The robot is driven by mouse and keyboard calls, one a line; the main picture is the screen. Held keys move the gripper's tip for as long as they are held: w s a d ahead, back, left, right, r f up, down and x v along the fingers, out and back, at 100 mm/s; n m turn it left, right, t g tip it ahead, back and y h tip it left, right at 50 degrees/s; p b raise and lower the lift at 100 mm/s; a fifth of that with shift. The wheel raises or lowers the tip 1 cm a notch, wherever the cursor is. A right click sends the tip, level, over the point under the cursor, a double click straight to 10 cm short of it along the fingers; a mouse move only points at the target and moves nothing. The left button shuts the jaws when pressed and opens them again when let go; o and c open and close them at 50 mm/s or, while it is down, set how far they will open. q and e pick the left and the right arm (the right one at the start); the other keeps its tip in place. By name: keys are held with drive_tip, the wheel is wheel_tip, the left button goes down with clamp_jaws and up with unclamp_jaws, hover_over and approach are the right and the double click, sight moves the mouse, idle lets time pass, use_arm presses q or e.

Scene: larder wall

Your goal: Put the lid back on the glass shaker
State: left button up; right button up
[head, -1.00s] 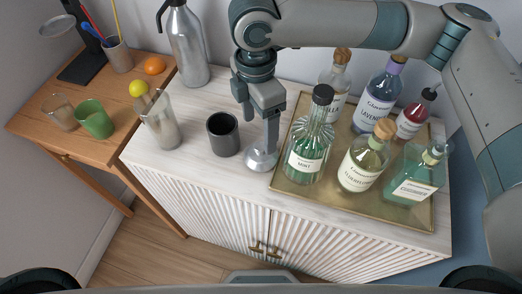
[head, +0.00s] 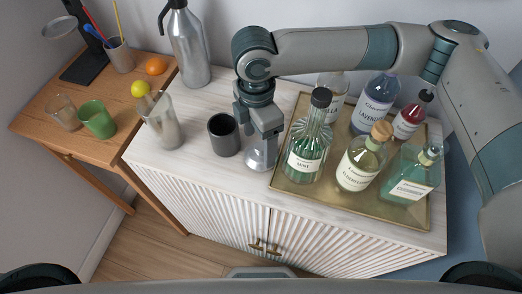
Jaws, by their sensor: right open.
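The glass shaker (head: 163,125) is a tall clear vessel, cloudy grey inside, standing open at the left end of the white cabinet top. The lid (head: 258,162) is a shiny silver dome lying on the cabinet top, right of a dark grey cup and just left of the brass tray. My right gripper (head: 266,150) points down over the lid, its fingers open and low at the lid's top. The fingers hide part of the lid, and I cannot tell whether they touch it. My left gripper is not in view.
The dark cup (head: 223,134) stands between shaker and lid. A brass tray (head: 300,199) with several bottles is close on the right; the green mint bottle (head: 305,160) is nearest the gripper. A steel siphon (head: 188,50) stands behind. The cabinet's front strip is clear.

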drive_tip(key=shift+f, duration=0.9)
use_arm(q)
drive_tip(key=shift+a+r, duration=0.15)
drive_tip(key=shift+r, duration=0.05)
use_arm(e)
drive_tip(key=c, duration=1.1)
